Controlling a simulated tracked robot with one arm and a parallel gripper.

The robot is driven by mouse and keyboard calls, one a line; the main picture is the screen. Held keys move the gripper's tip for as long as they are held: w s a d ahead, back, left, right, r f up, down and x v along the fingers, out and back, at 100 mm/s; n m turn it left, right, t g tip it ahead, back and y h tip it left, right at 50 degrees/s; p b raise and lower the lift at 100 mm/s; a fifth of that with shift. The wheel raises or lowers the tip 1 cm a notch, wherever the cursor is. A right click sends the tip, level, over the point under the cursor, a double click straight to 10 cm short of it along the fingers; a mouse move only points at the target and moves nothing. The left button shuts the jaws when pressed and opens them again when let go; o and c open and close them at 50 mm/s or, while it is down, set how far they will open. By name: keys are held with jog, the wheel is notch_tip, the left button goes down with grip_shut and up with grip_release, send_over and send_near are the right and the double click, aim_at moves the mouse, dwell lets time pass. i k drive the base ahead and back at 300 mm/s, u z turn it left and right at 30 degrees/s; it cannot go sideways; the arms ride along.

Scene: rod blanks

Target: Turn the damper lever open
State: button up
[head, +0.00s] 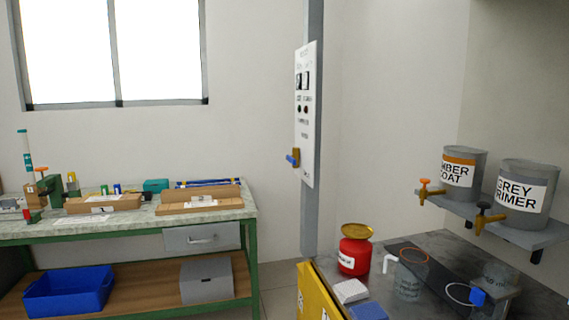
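A white control panel (306,122) is fixed to a grey post right of the middle and is seen at a steep angle. At its lower end a small lever with a blue handle and a brass-coloured body (293,158) sticks out to the left. It looks like the damper lever, but its label is too small to read. I cannot tell which position it is in. My gripper is not in view.
A green-framed workbench (150,225) with trays and tools stands left. A dark bench (450,260) at lower right holds a red can (355,250) and clear beakers. Two paint cans with taps, including the grey primer can (525,190), sit on a shelf above it.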

aim_at(289, 158)
jog(key=u, duration=0.2)
jog(key=i, duration=1)
jog(key=u, duration=0.25)
